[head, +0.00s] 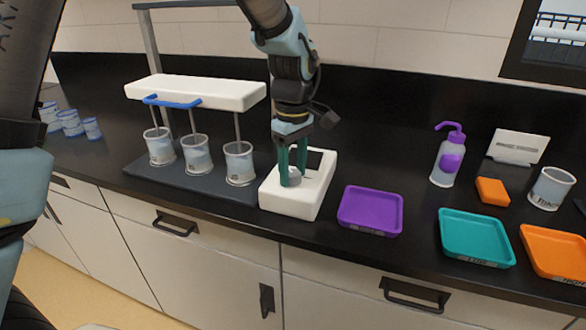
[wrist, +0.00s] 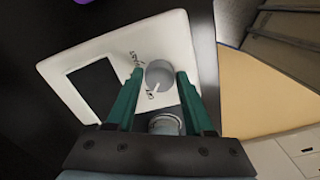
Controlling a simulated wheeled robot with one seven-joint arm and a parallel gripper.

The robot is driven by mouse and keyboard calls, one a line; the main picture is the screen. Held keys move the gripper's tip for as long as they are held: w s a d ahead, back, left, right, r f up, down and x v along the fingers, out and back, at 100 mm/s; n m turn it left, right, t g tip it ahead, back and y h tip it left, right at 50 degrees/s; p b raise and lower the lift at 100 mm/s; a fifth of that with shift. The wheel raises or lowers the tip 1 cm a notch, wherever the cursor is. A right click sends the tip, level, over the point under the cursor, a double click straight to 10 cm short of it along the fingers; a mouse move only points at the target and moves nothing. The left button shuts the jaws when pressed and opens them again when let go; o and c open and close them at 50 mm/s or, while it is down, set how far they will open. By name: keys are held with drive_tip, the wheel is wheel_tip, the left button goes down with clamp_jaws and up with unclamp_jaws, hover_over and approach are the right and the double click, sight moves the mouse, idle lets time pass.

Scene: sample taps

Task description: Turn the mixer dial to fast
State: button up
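The mixer (head: 291,202) is a white box with a dark square plate on top, standing on the black counter. Its round grey dial (wrist: 159,73) carries a white pointer mark, aimed at the lower-left label in the wrist view, which seems to read off. Another small label sits at the dial's upper left, too small to read surely. In the head view my gripper (head: 292,172) reaches down over the mixer.
Left of the mixer stands a tap rack (head: 195,90) with a blue handle and several beakers below. To the right lie a purple tray (head: 370,211), a teal tray (head: 476,238), an orange tray (head: 556,252) and a wash bottle (head: 447,160).

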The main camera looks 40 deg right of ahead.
clamp_jaws()
drive_tip(key=shift+m, duration=0.4)
drive_tip(key=m, duration=0.9)
drive_tip(key=shift+p, duration=0.35)
drive_tip(key=m, duration=0.5)
drive_tip(key=shift+m+p, duration=0.85)
drive_tip(key=shift+m, duration=1.85)
